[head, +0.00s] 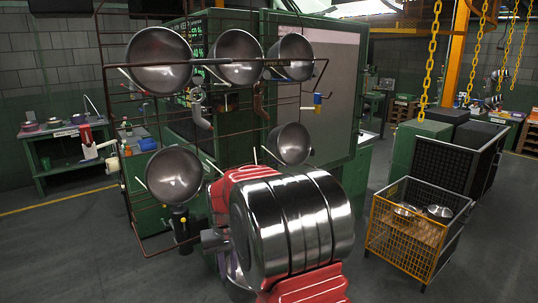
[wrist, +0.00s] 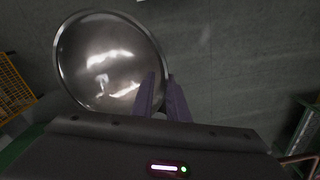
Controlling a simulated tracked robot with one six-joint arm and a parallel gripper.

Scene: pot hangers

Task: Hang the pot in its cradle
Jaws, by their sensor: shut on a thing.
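In the wrist view the pot (wrist: 105,65), a round shiny steel bowl, lies left of my gripper (wrist: 160,80). The two purple fingers are shut on its right rim, above the grey floor. In the head view my arm hides most of the gripper, and I cannot clearly make out the held pot. The rack (head: 108,120) is a dark red wire frame. Three pots hang along its top, and two hang lower, a left pot (head: 174,175) and a right pot (head: 290,143). Between the lower two, a pale rod (head: 213,167) shows with no pot on it.
A yellow wire crate (head: 390,238) at the right holds two pots. Dark bins (head: 470,160) stand behind it, and yellow chains hang above. A green machine (head: 330,100) stands behind the rack. A green workbench (head: 65,150) is at the left. The floor at front left is clear.

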